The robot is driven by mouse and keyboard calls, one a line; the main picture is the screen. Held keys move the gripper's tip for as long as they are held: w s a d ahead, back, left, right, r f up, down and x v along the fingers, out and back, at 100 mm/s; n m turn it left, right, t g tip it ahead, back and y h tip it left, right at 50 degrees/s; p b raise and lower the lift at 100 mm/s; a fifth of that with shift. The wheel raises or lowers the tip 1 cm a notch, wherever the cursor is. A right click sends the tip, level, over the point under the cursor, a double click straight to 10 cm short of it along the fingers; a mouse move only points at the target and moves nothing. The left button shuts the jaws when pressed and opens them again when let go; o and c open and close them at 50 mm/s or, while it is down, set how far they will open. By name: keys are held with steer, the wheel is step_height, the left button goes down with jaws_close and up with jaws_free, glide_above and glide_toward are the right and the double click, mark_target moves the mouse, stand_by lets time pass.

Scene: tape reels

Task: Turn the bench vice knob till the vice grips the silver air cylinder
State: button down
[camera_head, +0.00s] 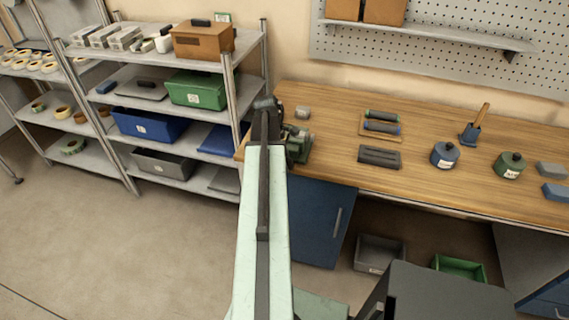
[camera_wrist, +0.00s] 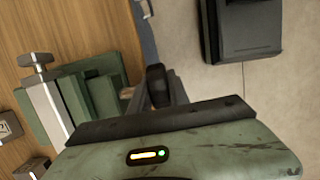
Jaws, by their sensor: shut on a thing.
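The green bench vice (camera_head: 299,146) stands at the left end of the wooden bench, partly behind my arm in the head view. In the wrist view its green jaws (camera_wrist: 92,98) show left of the middle. A silver piece with a narrow rod end, seemingly the air cylinder (camera_wrist: 50,108), lies along the jaws; I cannot tell whether both jaws touch it. The dark knob (camera_wrist: 157,84) is at the centre of the wrist view, just ahead of my gripper (camera_wrist: 160,98). My gripper is shut on the knob, its fingers largely hidden by its green housing.
A loaded shelf rack (camera_head: 229,98) stands close on the left. A blue cabinet (camera_head: 318,215) is below the vice. The floor at left is clear.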

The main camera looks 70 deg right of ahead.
steer(key=t, duration=0.2)
steer(key=shift+s+a+t, duration=0.1)
steer(key=shift+s+t, duration=0.1)
steer(key=shift+t, duration=0.1)
steer(key=t, duration=0.1)
steer(key=t+b, duration=0.1)
steer(key=t, duration=0.1)
steer(key=shift+f+t, duration=0.3)
steer(key=t+b, duration=0.4)
steer(key=shift+f+y, duration=0.15)
steer(key=shift+y, duration=0.15)
steer(key=shift+t+b, duration=0.9)
steer(key=shift+b, duration=0.35)
steer(key=shift+r, duration=0.2)
steer(key=c, duration=1.2)
jaws_free()
steer(key=shift+c, duration=0.2)
steer(key=shift+r, duration=0.1)
